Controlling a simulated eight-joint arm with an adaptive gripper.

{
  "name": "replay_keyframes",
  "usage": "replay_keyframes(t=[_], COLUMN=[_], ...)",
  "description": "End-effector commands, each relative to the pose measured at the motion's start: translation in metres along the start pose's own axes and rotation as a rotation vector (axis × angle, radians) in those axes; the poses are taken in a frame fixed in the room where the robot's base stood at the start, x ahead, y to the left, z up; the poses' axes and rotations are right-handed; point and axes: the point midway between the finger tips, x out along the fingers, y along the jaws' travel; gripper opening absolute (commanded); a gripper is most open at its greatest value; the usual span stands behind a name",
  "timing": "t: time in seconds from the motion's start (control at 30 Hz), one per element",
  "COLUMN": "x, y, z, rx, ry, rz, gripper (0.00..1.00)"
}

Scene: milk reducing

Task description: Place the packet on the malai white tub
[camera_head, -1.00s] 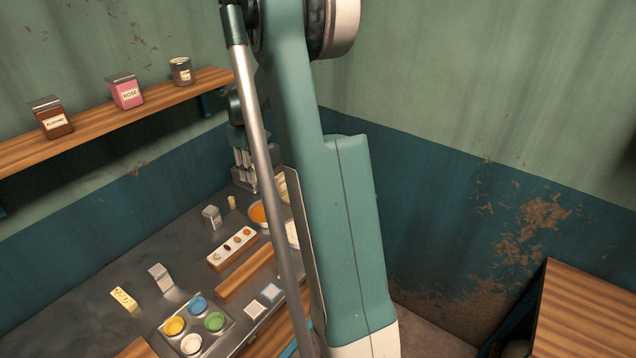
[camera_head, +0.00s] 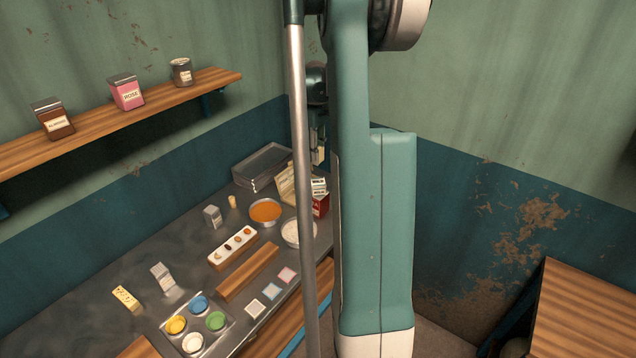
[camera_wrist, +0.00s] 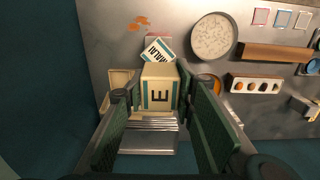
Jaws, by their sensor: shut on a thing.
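My gripper (camera_wrist: 158,84) is shut on a cream packet (camera_wrist: 160,98) with teal stripes and a dark letter E, its fingers on either side. In the wrist view, a white block lettered MALAI (camera_wrist: 157,50) shows just beyond the packet, turned at an angle and partly covered by it. In the head view, a small white lettered block (camera_head: 319,185) sits on top of a red box (camera_head: 321,206) at the counter's far right end. My gripper (camera_head: 318,145) is above them, partly hidden by my arm. Whether the packet touches the MALAI block cannot be told.
A metal tray (camera_head: 262,166) stands at the back. An orange-filled pan (camera_head: 265,211) and a white-filled bowl (camera_head: 297,234) are near the red box. A white holder (camera_head: 233,247), a wooden bar (camera_head: 246,272) and colour bowls (camera_head: 198,304) lie nearer. A shelf (camera_head: 120,120) is on the left wall.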

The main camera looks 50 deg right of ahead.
Motion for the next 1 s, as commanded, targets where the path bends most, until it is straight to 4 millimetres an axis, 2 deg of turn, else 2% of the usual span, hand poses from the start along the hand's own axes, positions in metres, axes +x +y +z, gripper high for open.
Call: replay_keyframes(t=[0.57,1.0], x=[0.003,0.054], y=[0.004,0.004], z=[0.005,0.005], rx=[0.006,0.006], ry=[0.000,0.000], rz=[0.000,0.000], gripper=[0.14,0.14])
